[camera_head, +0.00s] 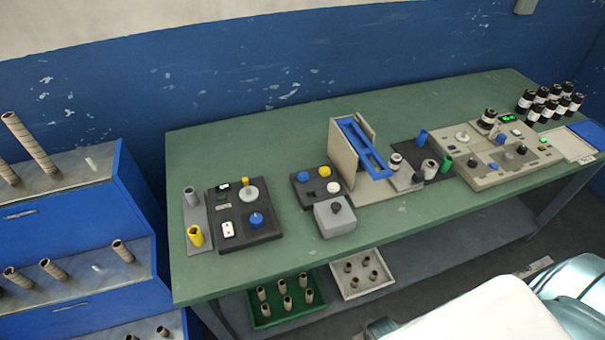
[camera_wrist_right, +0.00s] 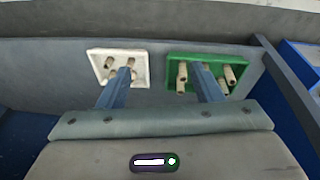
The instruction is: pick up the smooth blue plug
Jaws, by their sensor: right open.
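A blue cylinder (camera_head: 421,137) stands on a dark mat towards the right half of the green table. A blue knob-like piece (camera_head: 256,220) sits on the dark panel at the left, and a darker blue one (camera_head: 508,155) is on the beige console. I cannot tell for sure which is the smooth blue plug. My right gripper (camera_wrist_right: 162,72) is open in the right wrist view, its two blue fingers wide apart with nothing between them. It faces the lower shelf, away from these pieces. My left gripper is not in view.
The green table (camera_head: 390,225) has a clear front strip. A beige stand with a blue frame (camera_head: 365,147) rises mid-table. Several black bottles (camera_head: 550,100) stand at the far right. A green tray (camera_head: 286,300) and a white tray (camera_head: 361,273) hold tubes below. Blue shelves (camera_head: 70,240) stand left.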

